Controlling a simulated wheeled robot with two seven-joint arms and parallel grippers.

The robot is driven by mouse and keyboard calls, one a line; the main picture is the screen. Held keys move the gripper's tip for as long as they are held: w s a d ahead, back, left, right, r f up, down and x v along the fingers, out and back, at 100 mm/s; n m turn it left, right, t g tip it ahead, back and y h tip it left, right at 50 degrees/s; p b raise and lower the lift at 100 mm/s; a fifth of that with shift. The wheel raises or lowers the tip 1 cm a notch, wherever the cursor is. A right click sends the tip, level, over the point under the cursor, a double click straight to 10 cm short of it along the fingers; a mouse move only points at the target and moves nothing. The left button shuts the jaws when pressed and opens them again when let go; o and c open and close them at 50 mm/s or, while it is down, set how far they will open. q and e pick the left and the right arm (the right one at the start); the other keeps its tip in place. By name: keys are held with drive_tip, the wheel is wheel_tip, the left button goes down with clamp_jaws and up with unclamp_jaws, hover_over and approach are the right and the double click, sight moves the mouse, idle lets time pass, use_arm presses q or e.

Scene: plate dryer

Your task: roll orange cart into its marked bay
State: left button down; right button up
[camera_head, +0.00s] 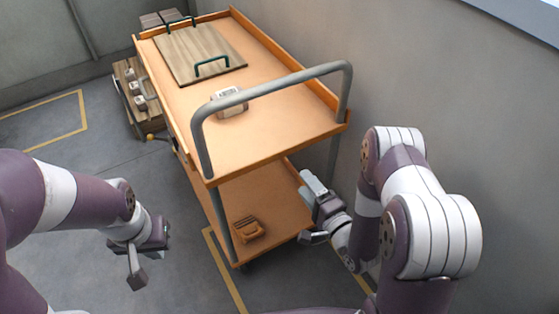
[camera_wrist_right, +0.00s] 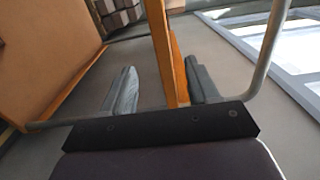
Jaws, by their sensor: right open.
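The orange cart (camera_head: 255,135) has two shelves and a grey tube handle (camera_head: 270,88) at its near end. It stands along the right wall. My right gripper (camera_head: 309,211) is open beside the near right corner of the lower shelf. In the right wrist view its fingers (camera_wrist_right: 163,90) are apart, with an orange shelf edge (camera_wrist_right: 175,65) between them; contact cannot be told. My left gripper (camera_head: 148,250) hangs left of the cart, clear of it; its opening is unclear. Yellow floor lines run by the cart's near end (camera_head: 228,275) and at the far left (camera_head: 83,110).
A wooden board (camera_head: 190,52) with dark handles and a small pale box (camera_head: 229,103) are on the top shelf. A small brown item (camera_head: 248,229) is on the lower shelf. A wooden crate (camera_head: 135,97) stands beyond the cart's left side.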

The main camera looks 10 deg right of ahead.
sight(283, 155)
drive_tip(key=b+x, duration=0.2)
drive_tip(key=x, duration=1.1)
drive_tip(key=shift+d+f, duration=0.1)
drive_tip(key=shift+w+b, duration=0.3)
drive_tip(key=shift+w, duration=0.05)
clamp_jaws()
drive_tip(key=shift+s, duration=0.1)
